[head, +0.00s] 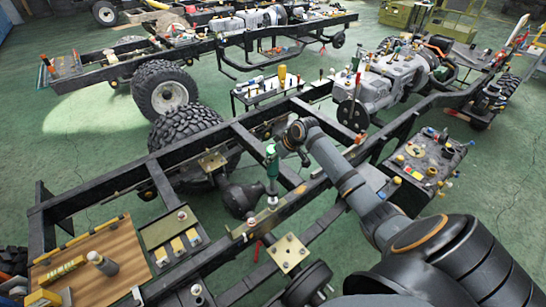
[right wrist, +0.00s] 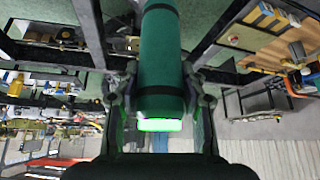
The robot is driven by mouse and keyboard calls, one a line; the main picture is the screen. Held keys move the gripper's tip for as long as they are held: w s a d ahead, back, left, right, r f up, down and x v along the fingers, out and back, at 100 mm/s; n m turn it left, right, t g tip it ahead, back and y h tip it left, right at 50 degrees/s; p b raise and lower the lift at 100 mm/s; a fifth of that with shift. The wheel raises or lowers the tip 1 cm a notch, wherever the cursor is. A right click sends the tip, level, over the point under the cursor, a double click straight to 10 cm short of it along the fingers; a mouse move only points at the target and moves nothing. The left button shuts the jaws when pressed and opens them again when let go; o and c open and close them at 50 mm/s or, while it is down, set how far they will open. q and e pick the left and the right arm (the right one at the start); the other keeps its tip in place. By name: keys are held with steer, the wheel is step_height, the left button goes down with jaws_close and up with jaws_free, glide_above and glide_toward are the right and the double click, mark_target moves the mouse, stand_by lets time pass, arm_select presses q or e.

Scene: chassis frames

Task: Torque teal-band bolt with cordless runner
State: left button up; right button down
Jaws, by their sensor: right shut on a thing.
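A green cordless runner (head: 271,165) stands about upright over the near chassis rail (head: 262,216). My right gripper (head: 275,150) is shut around its body. In the right wrist view the runner (right wrist: 161,60) is a dark green cylinder with black bands and a bright green glowing end, between the two fingers of the gripper (right wrist: 160,97). The runner's thin lower end points down at a pale bolt head (head: 272,201) on the rail; I cannot tell whether they touch. No teal band can be made out on any bolt. My left gripper is not in view.
A wooden board (head: 112,262) with tools and a tray (head: 160,235) of small boxes lie at the lower left. A square plate (head: 288,254) sits on the frame nearby. A dark cart top (head: 432,160) with small parts is at right. Cross members and a large tyre surround the area.

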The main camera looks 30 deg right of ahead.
mark_target(273, 164)
steer(key=shift+w+f, duration=0.1)
steer(key=shift+f, duration=0.65)
stand_by(0.7)
steer(key=shift+f+b, duration=0.45)
steer(key=shift+f, duration=0.1)
stand_by(1.0)
steer(key=shift+s+a+f, duration=0.1)
steer(key=shift+s+f, duration=0.05)
steer(key=shift+s, duration=0.05)
stand_by(0.4)
steer(key=shift+s+f, duration=0.1)
stand_by(0.7)
steer(key=shift+p, duration=0.55)
stand_by(0.8)
